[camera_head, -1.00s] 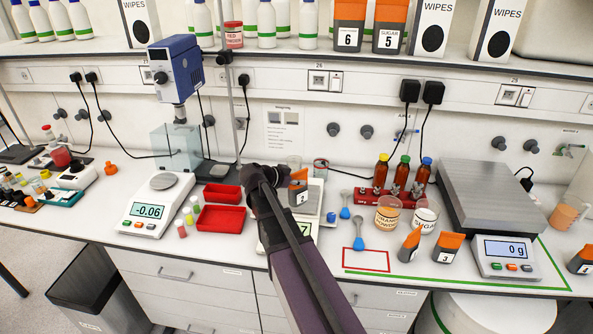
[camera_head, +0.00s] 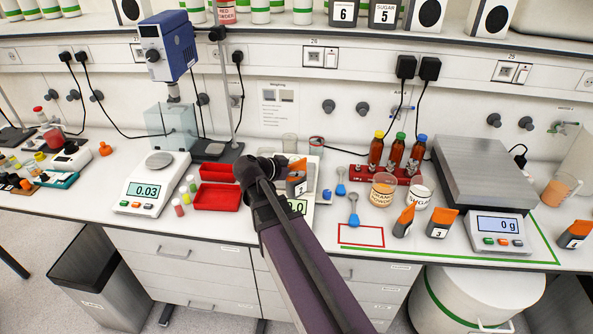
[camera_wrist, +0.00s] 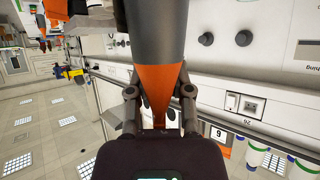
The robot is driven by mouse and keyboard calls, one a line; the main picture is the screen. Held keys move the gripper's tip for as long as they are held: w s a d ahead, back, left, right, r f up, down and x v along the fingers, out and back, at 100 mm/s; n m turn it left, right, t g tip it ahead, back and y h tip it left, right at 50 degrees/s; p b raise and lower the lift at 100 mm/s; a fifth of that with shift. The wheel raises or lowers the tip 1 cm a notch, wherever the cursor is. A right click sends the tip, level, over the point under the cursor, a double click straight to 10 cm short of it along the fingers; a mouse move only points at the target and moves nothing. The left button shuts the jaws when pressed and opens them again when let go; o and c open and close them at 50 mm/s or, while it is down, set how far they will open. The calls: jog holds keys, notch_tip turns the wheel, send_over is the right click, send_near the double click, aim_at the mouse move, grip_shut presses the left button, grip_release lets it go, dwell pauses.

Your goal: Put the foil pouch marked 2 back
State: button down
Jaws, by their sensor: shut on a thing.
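A foil pouch (camera_head: 297,184) with a dark grey body, an orange top and a white label hangs in my gripper, over the middle balance (camera_head: 300,207). The label's digit is small and looks like a 2. My gripper (camera_wrist: 160,100) is shut on the pouch's orange end, with one finger on each side; the grey body also fills the top of the wrist view (camera_wrist: 157,35). My arm hides part of the balance. I cannot tell the gap between pouch and balance.
A red outlined rectangle (camera_head: 361,235) on the bench is empty. Right of it stand a similar pouch (camera_head: 403,222) and one marked 3 (camera_head: 441,224). Two beakers (camera_head: 383,190), a bottle rack (camera_head: 372,175) and blue scoops (camera_head: 353,211) are close by. Red trays (camera_head: 216,197) lie left.

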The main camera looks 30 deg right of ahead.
jog(key=shift+f+b, duration=0.25)
jog(key=shift+b, duration=0.05)
jog(key=shift+a, duration=0.15)
dwell(0.5)
